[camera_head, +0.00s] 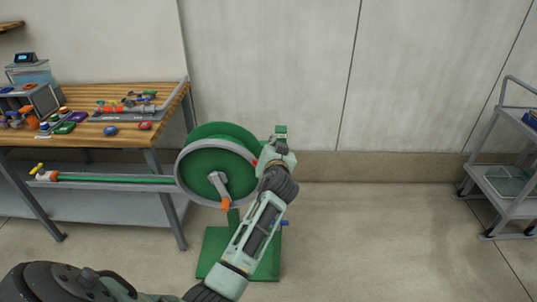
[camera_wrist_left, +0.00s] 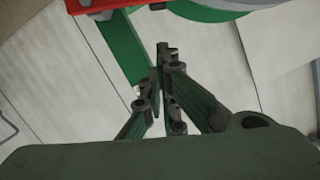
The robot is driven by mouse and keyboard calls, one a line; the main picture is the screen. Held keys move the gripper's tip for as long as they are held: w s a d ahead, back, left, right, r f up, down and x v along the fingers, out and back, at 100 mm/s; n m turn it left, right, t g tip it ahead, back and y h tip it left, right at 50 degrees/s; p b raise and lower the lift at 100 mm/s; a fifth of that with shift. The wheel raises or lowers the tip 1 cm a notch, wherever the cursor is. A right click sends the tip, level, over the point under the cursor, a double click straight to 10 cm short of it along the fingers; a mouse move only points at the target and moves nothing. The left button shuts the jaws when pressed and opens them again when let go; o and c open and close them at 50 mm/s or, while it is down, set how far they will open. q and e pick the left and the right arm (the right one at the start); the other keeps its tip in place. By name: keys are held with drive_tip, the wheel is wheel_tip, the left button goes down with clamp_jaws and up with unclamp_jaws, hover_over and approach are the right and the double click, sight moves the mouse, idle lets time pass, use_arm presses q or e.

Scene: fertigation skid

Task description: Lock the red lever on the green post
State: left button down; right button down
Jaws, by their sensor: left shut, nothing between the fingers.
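The green post (camera_head: 280,130) stands behind my left arm in the head view, with only its top clear of the wrist. A small bit of the red lever (camera_head: 255,162) shows at the left of my wrist; the rest is hidden. In the left wrist view, the red lever (camera_wrist_left: 95,4) crosses the top left edge and the green post (camera_wrist_left: 122,48) runs down beneath it. My left gripper (camera_wrist_left: 162,52) is shut and empty, its fingertips just right of the post in that view. Contact cannot be told. My right gripper is out of view.
A green reel (camera_head: 216,135) with a grey rim and orange-handled crank stands left of my arm, above a green base plate (camera_head: 213,245). A cluttered wooden bench (camera_head: 75,135) is at the left, a grey cart (camera_head: 510,185) at the right. The floor between is clear.

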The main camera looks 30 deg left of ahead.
use_arm(q)
drive_tip(key=shift+s+a+f, duration=0.15)
drive_tip(key=shift+f, duration=0.4)
drive_tip(key=shift+s+a+f, duration=0.1)
drive_tip(key=shift+s+f, duration=0.1)
drive_tip(key=shift+f, duration=0.4)
drive_tip(key=shift+s+a+f, duration=0.15)
drive_tip(key=shift+f, duration=0.4)
drive_tip(key=a+f+n+b, duration=0.1)
drive_tip(key=s+a+f+n+h, duration=0.1)
drive_tip(key=n, duration=0.1)
drive_tip(key=shift+s+t+b, duration=0.15)
drive_tip(key=shift+t+b, duration=0.15)
drive_tip(key=shift+b, duration=0.05)
drive_tip(key=shift+r, duration=0.1)
